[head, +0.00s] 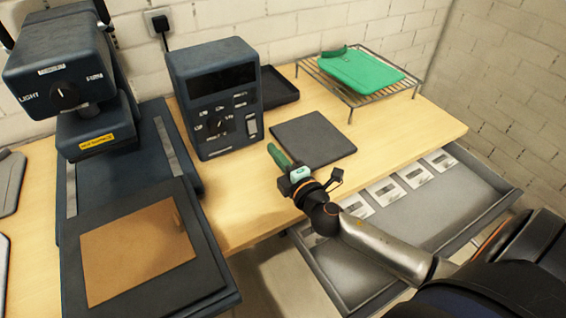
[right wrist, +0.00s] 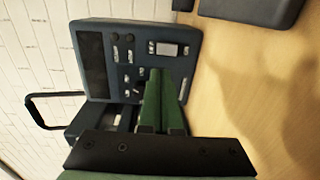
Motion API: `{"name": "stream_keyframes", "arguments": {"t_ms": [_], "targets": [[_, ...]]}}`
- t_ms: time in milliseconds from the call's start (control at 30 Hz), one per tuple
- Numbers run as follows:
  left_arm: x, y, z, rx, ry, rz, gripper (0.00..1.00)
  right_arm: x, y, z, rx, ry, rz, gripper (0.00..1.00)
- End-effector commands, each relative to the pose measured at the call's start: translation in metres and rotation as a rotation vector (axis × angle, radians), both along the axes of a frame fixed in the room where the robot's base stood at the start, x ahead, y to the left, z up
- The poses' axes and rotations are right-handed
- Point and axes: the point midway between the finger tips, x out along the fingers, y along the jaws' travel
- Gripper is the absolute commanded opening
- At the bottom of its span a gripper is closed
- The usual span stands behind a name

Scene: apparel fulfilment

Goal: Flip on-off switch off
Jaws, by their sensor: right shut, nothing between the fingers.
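A dark blue control box (head: 208,82) stands on the wooden table at the back wall. Its front has a black display, a rotary knob (head: 219,124) and a pale rectangular switch (head: 252,124) at the lower right. The switch (right wrist: 166,49) also shows in the right wrist view, above the fingers; its position is too small to tell. My right gripper (head: 276,156) has green fingers, shut and empty, in front of the box and apart from it in the head view. In the right wrist view the fingers (right wrist: 161,95) overlap the panel near the knob. My left gripper is not in view.
A heat press (head: 60,60) with a tan pad stands left of the box. A dark flat mat (head: 312,138) lies right of it. A wire rack (head: 375,98) holds a folded green garment. An open drawer (head: 415,215) with pale cards is under the right arm.

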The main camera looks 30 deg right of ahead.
Motion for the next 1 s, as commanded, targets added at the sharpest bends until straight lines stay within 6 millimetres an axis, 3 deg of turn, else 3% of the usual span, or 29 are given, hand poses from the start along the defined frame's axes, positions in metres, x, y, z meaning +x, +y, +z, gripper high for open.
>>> {"name": "stream_keyframes", "arguments": {"t_ms": [100, 300, 1000], "targets": [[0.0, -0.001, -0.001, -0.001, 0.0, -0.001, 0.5, -0.018, 0.001, 0.0, 0.0, 0.001, 0.001, 0.0], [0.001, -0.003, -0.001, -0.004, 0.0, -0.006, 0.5, -0.032, 0.001, 0.003, -0.001, -0.001, 0.0, 0.0], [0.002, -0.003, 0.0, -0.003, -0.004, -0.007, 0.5, -0.034, 0.002, 0.003, 0.0, 0.0, 0.0, 0.0]]}}
